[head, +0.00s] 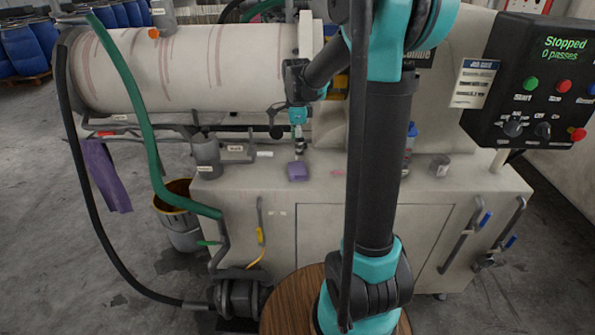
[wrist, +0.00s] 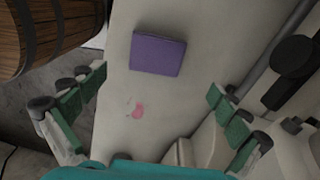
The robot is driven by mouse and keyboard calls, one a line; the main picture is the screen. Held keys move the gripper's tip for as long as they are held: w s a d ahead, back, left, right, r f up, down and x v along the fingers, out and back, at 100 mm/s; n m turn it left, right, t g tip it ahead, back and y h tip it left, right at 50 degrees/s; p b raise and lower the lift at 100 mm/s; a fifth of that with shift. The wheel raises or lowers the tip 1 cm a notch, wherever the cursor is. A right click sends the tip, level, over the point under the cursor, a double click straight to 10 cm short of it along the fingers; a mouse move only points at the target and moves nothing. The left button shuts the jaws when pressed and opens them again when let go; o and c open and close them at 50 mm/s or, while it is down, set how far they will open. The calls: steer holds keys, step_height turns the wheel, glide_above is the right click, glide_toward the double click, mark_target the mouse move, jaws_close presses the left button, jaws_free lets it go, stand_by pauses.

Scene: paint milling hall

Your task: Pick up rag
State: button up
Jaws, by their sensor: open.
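A flat purple square (head: 298,171), perhaps a folded rag, lies on the pale machine's top ledge (head: 330,192). In the wrist view the purple square (wrist: 158,54) lies ahead of the fingertips, between their lines. A longer purple cloth (head: 107,177) hangs at the left below the drum. My gripper (head: 299,146) is above and just behind the purple square in the head view. In the wrist view my gripper (wrist: 157,82) has its green-padded fingers spread wide, with nothing between them. It is apart from both purple things.
A grey cup (head: 207,160) stands left on the ledge; a small grey cup (head: 440,165) and a blue-capped bottle (head: 411,135) stand right. The large drum (head: 190,68) overhangs behind. A green hose (head: 140,110) runs down at left. A pink spot (wrist: 137,110) marks the ledge.

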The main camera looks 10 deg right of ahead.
mark_target(298, 167)
steer(key=shift+s+d+f, duration=0.1)
steer(key=shift+s+f, duration=0.05)
steer(key=shift+f, duration=1.65)
steer(key=shift+s+f, duration=0.1)
steer(key=shift+f, duration=1.7)
steer(key=c, duration=1.1)
